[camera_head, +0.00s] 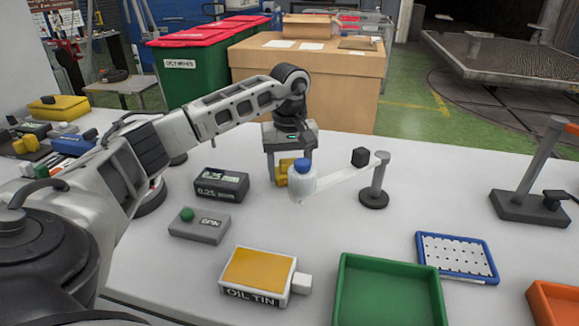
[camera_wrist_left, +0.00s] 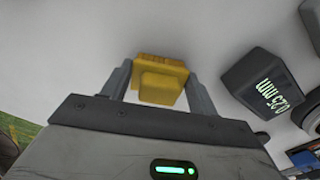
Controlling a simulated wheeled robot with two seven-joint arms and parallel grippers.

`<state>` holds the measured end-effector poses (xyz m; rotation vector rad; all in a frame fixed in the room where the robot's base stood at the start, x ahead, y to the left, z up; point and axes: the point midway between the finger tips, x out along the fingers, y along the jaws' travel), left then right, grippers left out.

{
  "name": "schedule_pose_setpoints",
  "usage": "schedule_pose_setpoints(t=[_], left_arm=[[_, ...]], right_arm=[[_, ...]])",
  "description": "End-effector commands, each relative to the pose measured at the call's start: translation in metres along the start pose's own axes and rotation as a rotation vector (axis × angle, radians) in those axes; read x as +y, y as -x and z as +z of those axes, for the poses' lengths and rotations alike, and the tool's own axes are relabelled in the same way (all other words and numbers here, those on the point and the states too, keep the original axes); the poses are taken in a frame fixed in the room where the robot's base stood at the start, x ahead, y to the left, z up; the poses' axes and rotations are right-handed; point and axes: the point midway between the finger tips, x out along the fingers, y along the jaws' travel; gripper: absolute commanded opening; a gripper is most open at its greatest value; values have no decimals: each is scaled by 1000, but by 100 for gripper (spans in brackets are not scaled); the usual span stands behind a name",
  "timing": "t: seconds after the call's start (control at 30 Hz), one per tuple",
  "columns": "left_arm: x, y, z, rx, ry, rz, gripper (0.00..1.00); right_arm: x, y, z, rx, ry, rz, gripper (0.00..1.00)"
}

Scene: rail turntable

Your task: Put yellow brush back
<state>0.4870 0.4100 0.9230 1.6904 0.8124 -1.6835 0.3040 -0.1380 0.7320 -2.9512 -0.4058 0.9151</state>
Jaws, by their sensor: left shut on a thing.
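I cannot tell whether the brush touches the table. My right gripper is not in view.
Around are a dark 0.25 mm box (camera_head: 221,184), a SPIN button box (camera_head: 199,225), an oil tin (camera_head: 258,277), a green tray (camera_head: 345,290) and a blue-framed tray (camera_head: 456,257).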

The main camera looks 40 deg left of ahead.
Motion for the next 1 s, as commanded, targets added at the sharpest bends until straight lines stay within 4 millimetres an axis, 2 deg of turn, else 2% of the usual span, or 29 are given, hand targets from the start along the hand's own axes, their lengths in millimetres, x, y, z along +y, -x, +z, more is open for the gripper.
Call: schedule_pose_setpoints(t=[0.1, 0.13, 0.2, 0.57, 0.67, 1.0], left_arm=[[0, -4, 0, 0, 0, 0, 41], [0, -3, 0, 0, 0, 0, 65], [0, -3, 0, 0, 0, 0, 81], [0, 3, 0, 0, 0, 1, 81], [1, 16, 0, 2, 0, 3, 81], [1, 88, 0, 2, -1, 5, 81]], right_arm=[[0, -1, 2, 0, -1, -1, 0], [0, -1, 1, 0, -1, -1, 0], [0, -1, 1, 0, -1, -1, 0], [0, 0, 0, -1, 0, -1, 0], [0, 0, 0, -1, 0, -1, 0], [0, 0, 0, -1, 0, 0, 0]])
